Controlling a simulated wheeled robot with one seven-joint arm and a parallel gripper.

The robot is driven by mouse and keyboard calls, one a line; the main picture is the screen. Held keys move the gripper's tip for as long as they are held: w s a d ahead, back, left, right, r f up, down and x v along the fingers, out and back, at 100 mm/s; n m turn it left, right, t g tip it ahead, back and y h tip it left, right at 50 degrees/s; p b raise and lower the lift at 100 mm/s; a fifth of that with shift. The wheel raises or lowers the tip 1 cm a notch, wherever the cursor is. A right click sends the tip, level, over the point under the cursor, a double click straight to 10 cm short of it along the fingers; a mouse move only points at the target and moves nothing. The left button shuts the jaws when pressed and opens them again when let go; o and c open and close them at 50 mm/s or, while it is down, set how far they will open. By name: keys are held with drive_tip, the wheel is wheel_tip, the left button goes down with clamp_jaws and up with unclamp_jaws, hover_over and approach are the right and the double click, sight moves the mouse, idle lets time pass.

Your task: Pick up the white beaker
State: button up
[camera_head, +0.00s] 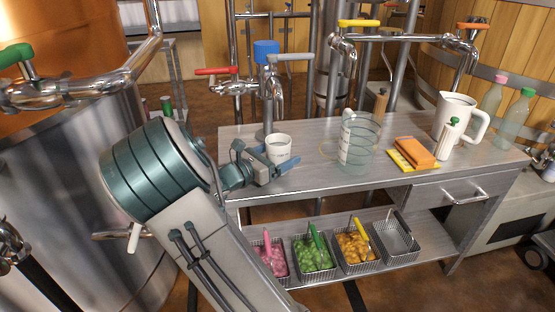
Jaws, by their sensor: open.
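The white beaker (279,146), a small cup-shaped vessel with dark markings on its side, stands upright on the grey table (310,182) near its left end. My gripper (268,162) is open at the beaker's left and front side, low over the table. One finger is at the beaker's left and the other is in front of its lower part, hiding some of its base. I cannot tell whether the fingers touch it.
A clear jug (358,145) stands right of the beaker. Farther right are an orange sponge (414,151) on a yellow cloth, a white bottle (448,140) and a large white jug (458,112). Pipes with a blue-topped valve (266,54) rise behind the beaker.

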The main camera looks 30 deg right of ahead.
sight(287, 137)
drive_tip(key=c, duration=1.2)
drive_tip(key=shift+r, duration=0.1)
drive_tip(key=shift+r+p, duration=0.7)
drive_tip(key=shift+r, duration=0.55)
drive_tip(key=shift+r+p, duration=0.4)
drive_tip(key=shift+r, duration=0.45)
drive_tip(key=shift+s+d+r+p, duration=0.55)
drive_tip(key=shift+s+d+r, duration=0.6)
drive_tip(key=shift+s, duration=0.35)
drive_tip(key=shift+s+d+r+p, duration=0.55)
drive_tip(key=shift+s+d+r, duration=0.5)
drive_tip(key=shift+s+d, duration=0.35)
drive_tip(key=shift+s+d+r+p, duration=0.55)
drive_tip(key=shift+s+d+r, duration=0.55)
drive_tip(key=shift+s, duration=0.45)
